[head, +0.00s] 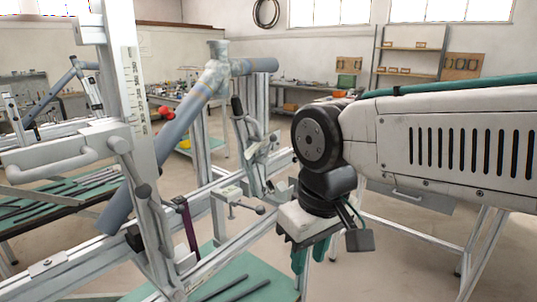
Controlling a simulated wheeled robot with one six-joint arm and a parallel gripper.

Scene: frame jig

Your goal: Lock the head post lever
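A bicycle frame of blue-grey tubes (172,130) with a pale lug (215,72) is held in a metal jig. A white post with a ruler scale (134,80) stands at the left. A black-gripped lever (237,108) stands upright by the farther post. I cannot tell for sure which is the head post lever, or whether it is locked. My gripper (309,257) has teal fingers pointing down, right of the jig and apart from these levers. Its finger gap is unclear.
A small clamp with a dark-tipped handle (258,210) sits on the jig rail between the levers and my gripper. A large white handle (60,160) juts out at the left. A teal-topped table (215,270) with dark rods lies below. Shelves (408,58) are far behind.

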